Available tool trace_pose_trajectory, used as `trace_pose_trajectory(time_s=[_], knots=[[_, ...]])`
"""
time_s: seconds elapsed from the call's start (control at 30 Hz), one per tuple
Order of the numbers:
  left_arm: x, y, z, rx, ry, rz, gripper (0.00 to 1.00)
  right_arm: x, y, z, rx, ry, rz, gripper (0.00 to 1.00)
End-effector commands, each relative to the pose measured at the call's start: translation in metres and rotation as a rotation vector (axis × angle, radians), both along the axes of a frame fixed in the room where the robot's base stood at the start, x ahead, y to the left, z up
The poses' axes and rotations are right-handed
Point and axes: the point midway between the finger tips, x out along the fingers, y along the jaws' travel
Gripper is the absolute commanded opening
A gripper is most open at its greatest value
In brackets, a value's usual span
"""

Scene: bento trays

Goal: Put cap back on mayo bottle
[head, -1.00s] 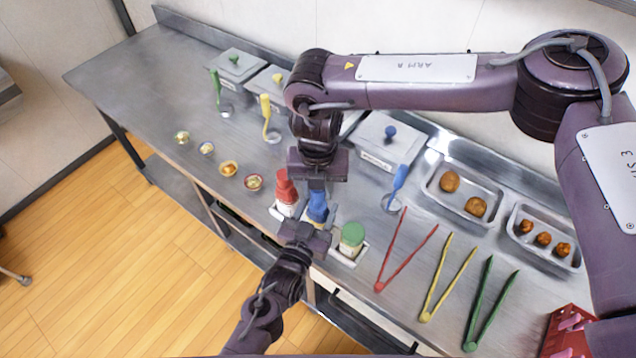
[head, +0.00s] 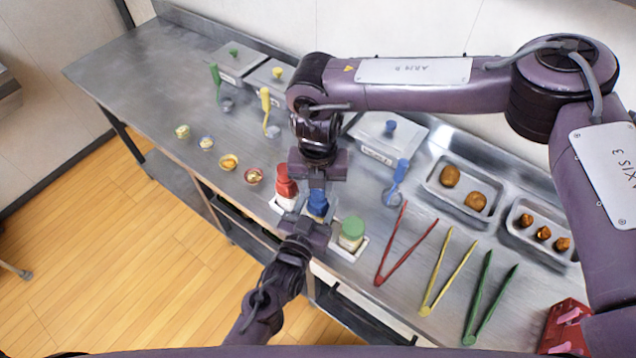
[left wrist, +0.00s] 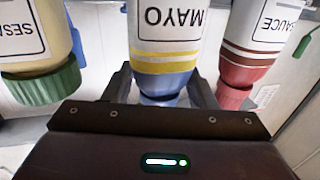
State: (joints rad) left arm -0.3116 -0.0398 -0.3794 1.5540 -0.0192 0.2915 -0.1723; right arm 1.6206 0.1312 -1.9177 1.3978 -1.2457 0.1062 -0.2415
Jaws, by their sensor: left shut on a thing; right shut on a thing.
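The mayo bottle (left wrist: 168,30) stands between two other bottles; its label appears upside down in the left wrist view. My left gripper (head: 314,217) is shut on the mayo bottle from the front, with a finger on each side near its blue top. My right gripper (head: 317,184) points down from above and is shut on the blue cap (head: 318,203). The cap is at the top of the bottle, directly over it. The grippers hide the join, so I cannot tell whether the cap is seated.
A red-capped sauce bottle (head: 285,188) stands to the left and a green-capped bottle (head: 351,234) to the right, both close. Red tongs (head: 393,262) lie further right. Small filled cups (head: 229,162) stand left on the counter. Lidded containers (head: 387,138) are behind.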

Motion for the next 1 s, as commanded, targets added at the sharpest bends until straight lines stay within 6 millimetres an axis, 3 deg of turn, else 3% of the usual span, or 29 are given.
trace_pose_trajectory(time_s=[1.0], knots=[[0.000,0.000,-0.001,0.000,0.001,0.000,0.10,0.000,0.000,-0.012,0.000,0.000,-0.016,0.05]])
